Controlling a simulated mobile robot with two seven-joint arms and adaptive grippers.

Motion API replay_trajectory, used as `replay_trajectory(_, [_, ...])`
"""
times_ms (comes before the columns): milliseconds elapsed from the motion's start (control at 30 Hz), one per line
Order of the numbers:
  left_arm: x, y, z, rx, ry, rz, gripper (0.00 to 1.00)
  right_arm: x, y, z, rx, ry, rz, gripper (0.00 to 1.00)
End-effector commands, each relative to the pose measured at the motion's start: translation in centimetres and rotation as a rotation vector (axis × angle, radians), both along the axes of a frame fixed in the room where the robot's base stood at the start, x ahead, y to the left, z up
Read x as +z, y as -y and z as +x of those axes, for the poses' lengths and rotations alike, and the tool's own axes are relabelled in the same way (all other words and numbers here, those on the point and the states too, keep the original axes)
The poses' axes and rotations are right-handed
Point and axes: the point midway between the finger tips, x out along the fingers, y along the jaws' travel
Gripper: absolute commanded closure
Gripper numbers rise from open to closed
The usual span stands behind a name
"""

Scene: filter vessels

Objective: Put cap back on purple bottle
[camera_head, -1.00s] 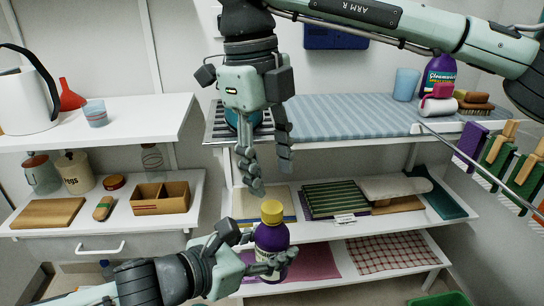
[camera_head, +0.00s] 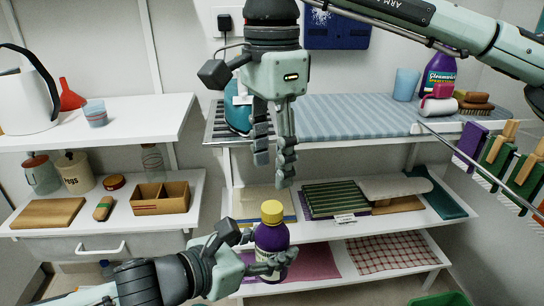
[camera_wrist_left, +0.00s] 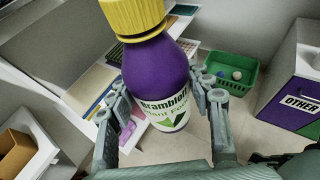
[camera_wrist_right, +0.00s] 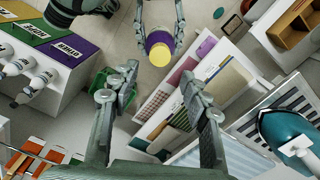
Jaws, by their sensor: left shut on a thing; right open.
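The purple bottle (camera_head: 272,238) stands upright with the yellow cap (camera_head: 271,208) on its top. Whether the cap is fully tightened cannot be told. My left gripper (camera_head: 270,264) is shut around the bottle's body. The left wrist view shows its fingers on both sides of the bottle (camera_wrist_left: 155,75), below the cap (camera_wrist_left: 133,14). My right gripper (camera_head: 276,170) is open and empty, pointing down above the cap and apart from it. In the right wrist view the cap (camera_wrist_right: 160,54) shows beyond and between the open fingers.
Behind the grippers is a shelf unit with a striped top (camera_head: 345,117), a middle shelf with a green striped item (camera_head: 333,198), and a low shelf. A teal iron (camera_head: 237,112) stands on the top. A green basket (camera_wrist_left: 231,70) is on the floor.

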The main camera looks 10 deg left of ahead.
Motion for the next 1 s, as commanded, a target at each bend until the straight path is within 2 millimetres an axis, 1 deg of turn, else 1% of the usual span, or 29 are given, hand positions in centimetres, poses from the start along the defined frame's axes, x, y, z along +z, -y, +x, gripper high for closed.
replay_trajectory(167, [0.1, 0.0, 0.0, 0.0, 0.002, -0.001, 1.0, -1.0, 0.0, 0.0, -0.001, -0.001, -0.001, 0.54])
replay_trajectory(433, [0.1, 0.0, 0.0, 0.0, 0.002, -0.001, 1.0, -5.2, 0.1, 0.0, -0.003, -0.003, -0.001, 0.54])
replay_trajectory(600, [0.1, 0.0, 0.0, 0.0, 0.002, -0.001, 1.0, -7.1, 0.0, 0.0, -0.003, -0.002, 0.0, 0.54])
replay_trajectory(733, [0.1, 0.0, 0.0, 0.0, 0.002, -0.001, 1.0, -7.9, 0.0, 0.0, -0.003, 0.001, -0.001, 0.54])
replay_trajectory(1000, [0.1, 0.0, 0.0, 0.0, 0.002, -0.001, 1.0, -8.0, 0.0, 0.0, -0.003, 0.001, -0.001, 0.54])
